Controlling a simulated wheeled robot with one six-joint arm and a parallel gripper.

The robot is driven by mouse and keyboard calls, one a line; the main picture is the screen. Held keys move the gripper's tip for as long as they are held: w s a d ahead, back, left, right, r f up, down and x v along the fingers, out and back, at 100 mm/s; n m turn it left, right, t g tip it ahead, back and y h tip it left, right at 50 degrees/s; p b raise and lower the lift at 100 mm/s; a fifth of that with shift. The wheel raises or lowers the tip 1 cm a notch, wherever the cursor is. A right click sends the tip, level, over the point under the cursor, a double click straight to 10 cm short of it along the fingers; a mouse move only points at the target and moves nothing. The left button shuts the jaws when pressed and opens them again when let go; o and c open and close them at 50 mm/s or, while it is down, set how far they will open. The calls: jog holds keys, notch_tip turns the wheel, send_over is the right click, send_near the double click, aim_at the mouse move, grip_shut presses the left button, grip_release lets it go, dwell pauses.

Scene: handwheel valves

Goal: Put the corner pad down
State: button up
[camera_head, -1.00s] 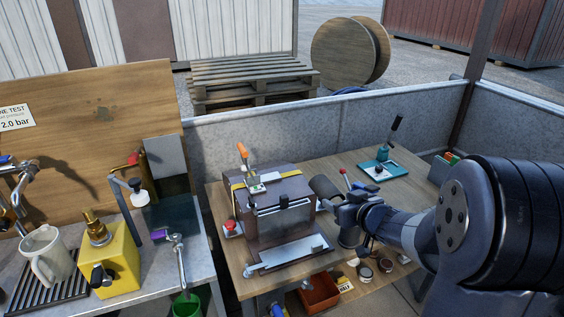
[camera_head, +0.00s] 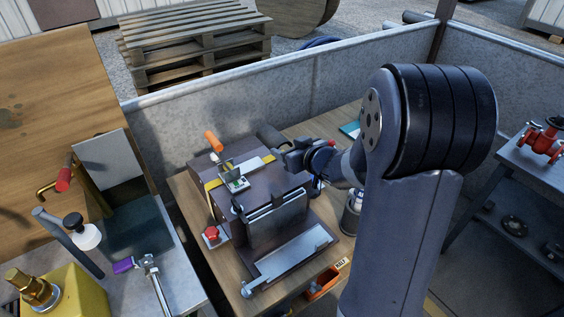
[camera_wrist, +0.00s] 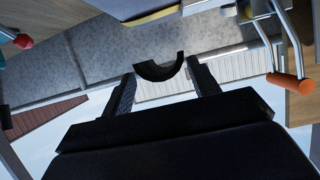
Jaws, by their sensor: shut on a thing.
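My gripper (camera_head: 289,148) is shut on a dark, rounded piece (camera_head: 269,137), which I take to be the corner pad. In the wrist view the dark half-round piece (camera_wrist: 160,68) sits between the two fingertips. The gripper is over the back right of a brown bench machine (camera_head: 223,187), near its orange-handled lever (camera_head: 213,141). The pad appears raised at the machine's back right edge. I cannot tell whether it touches anything. The orange handle also shows in the wrist view (camera_wrist: 291,84).
The machine stands on a wooden table (camera_head: 187,194), with a red button (camera_head: 211,234) at its left and a metal plate (camera_head: 292,252) in front. A grey wall (camera_head: 230,107) runs behind. A metal canister (camera_head: 351,212) stands at the right, partly hidden by my arm.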

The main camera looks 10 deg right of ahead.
jog(key=shift+f+b, duration=0.5)
jog(key=shift+f, duration=2.4)
jog(key=shift+f, duration=0.2)
jog(key=o, duration=1)
jog(key=shift+r, duration=0.15)
jog(key=shift+s+d+r, duration=0.1)
jog(key=shift+s+r, duration=0.05)
jog(key=shift+s, duration=0.05)
jog(key=v, duration=1.1)
jog(key=shift+s+p, duration=0.25)
jog(key=shift+p, duration=0.2)
jog(key=shift+d+r, duration=0.1)
